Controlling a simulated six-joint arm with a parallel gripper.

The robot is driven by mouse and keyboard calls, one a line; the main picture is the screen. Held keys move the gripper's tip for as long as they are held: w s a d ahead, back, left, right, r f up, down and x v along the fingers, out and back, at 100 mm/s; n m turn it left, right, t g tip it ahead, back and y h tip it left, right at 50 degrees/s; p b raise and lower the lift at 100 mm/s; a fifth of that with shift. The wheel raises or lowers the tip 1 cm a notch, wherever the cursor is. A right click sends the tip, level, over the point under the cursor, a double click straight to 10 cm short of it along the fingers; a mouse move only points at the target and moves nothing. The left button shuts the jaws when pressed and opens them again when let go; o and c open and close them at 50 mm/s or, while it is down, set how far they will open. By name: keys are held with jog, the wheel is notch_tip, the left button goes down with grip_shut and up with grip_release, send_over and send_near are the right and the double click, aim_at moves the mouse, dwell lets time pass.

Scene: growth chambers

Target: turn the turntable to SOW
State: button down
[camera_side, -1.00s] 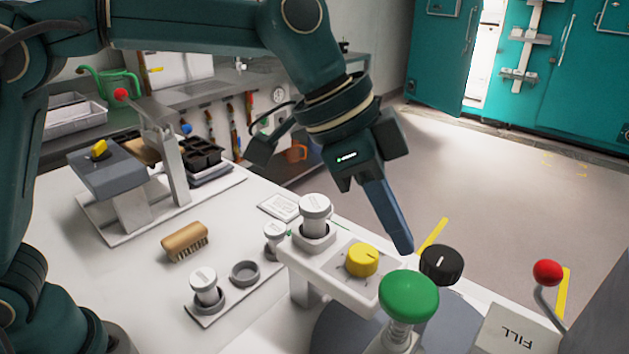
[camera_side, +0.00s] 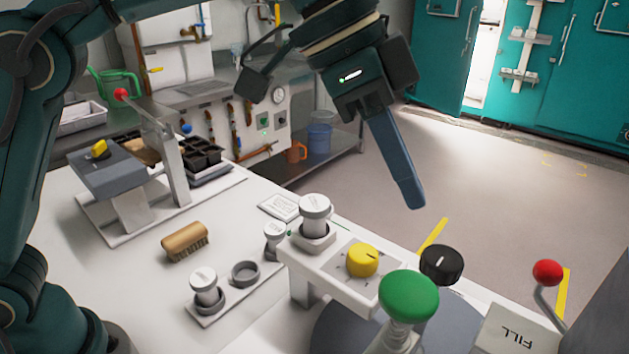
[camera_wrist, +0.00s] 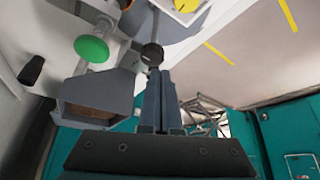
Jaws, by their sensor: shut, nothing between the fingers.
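A grey-blue disc (camera_side: 330,328), which looks like the turntable, lies at the bottom of the side view, partly hidden by a green mushroom knob (camera_side: 408,297). A black knob (camera_side: 441,264) with a white mark stands at its far side. It also shows in the wrist view (camera_wrist: 152,53) just beyond my fingertips, with the green knob (camera_wrist: 91,49) to its left. No SOW label is readable. My gripper (camera_side: 414,205) is shut and empty, raised above the black knob and apart from it in the side view.
A yellow dial (camera_side: 362,260) sits on a white raised bracket left of the green knob. A red-ball lever (camera_side: 547,272) and a box marked FILL (camera_side: 510,330) are at the right. A wooden brush (camera_side: 185,241) lies on the white bench. Open floor lies beyond.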

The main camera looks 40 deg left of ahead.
notch_tip(320, 180, down, 6)
jog(key=s+d, duration=0.1)
jog(key=s, duration=0.1)
jog(key=shift+s+d, duration=0.15)
jog(key=shift+d, duration=0.2)
dwell(0.4)
dwell(0.5)
jog(key=shift+w+d, duration=0.2)
jog(key=shift+w, duration=0.05)
jog(key=shift+w+a, duration=0.5)
dwell(0.4)
jog(key=shift+w+a, duration=0.15)
jog(key=shift+w, duration=0.45)
dwell(0.3)
